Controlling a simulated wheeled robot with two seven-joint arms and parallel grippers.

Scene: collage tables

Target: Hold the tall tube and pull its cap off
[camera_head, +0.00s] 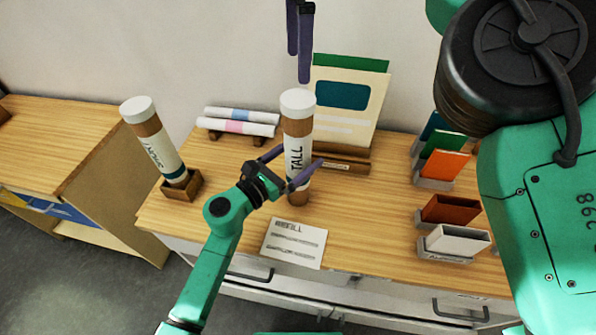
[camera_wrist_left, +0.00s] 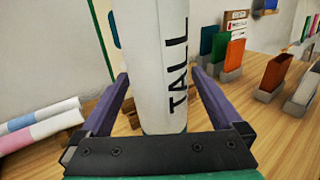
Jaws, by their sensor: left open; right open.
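The tall tube (camera_head: 297,150) stands upright on the wooden table, with a white label reading TALL, brown bands and a white cap (camera_head: 298,101) on its top. In the left wrist view the tube (camera_wrist_left: 150,65) rises between the fingers, its top out of frame. My left gripper (camera_head: 300,158) is open, with its purple fingers on either side of the tube's label; whether they touch it I cannot tell. My right gripper (camera_head: 299,66) is open and empty, pointing down above the cap with its fingers partly cut off by the top edge.
A shorter capped tube (camera_head: 152,142) leans in a wooden holder at the left. Rolled papers (camera_head: 240,121) lie on a rack behind. A board stand (camera_head: 345,100) is behind the tube. A paper sheet (camera_head: 294,243) lies in front. Coloured cards (camera_head: 445,165) stand in holders at right.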

